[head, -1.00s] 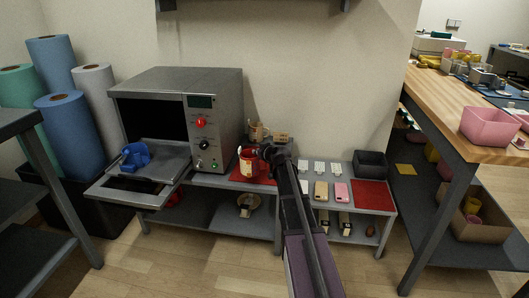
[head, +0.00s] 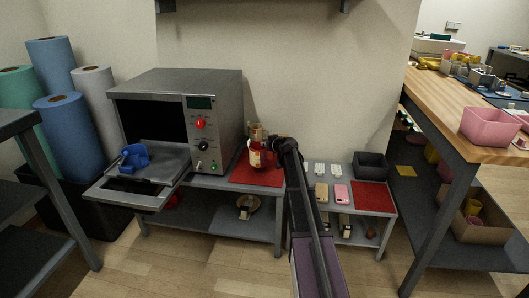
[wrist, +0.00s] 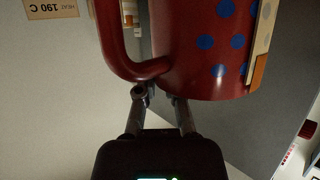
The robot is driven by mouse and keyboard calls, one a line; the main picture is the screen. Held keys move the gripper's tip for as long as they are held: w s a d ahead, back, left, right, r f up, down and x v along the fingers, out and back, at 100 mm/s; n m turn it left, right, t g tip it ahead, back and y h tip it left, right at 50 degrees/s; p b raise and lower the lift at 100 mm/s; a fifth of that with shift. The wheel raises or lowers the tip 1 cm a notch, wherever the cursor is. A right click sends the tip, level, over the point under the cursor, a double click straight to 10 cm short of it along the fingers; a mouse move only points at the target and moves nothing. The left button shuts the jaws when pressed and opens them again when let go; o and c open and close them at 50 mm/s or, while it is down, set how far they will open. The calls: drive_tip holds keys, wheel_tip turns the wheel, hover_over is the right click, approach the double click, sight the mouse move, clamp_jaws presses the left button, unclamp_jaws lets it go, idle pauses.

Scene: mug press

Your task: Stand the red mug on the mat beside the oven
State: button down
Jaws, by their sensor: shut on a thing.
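The red mug (head: 256,158) shows just right of the oven (head: 178,120). In the wrist view the mug (wrist: 200,55) is large, with blue dots, a pale patch with an orange edge, and a handle at left. My gripper (head: 274,145) is shut on the mug, coming from the right. In the wrist view its fingers (wrist: 157,95) meet the mug around the lower part of the handle. The red mat (head: 256,176) lies on the low table right of the oven, and the mug appears raised above its back part.
The oven door is down, with a blue object (head: 135,157) on it. Right of my arm are several small blocks, a black bin (head: 370,164) and a second red mat (head: 372,195).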

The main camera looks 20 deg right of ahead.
drive_tip(key=shift+f, duration=0.1)
drive_tip(key=shift+f+b, duration=1.65)
drive_tip(key=shift+b, duration=0.1)
drive_tip(key=shift+f, duration=0.1)
drive_tip(key=c, duration=0.8)
unclamp_jaws()
drive_tip(key=shift+o, duration=0.2)
drive_tip(key=p+v, duration=0.4)
drive_tip(key=v, duration=0.8)
drive_tip(key=shift+p, duration=0.35)
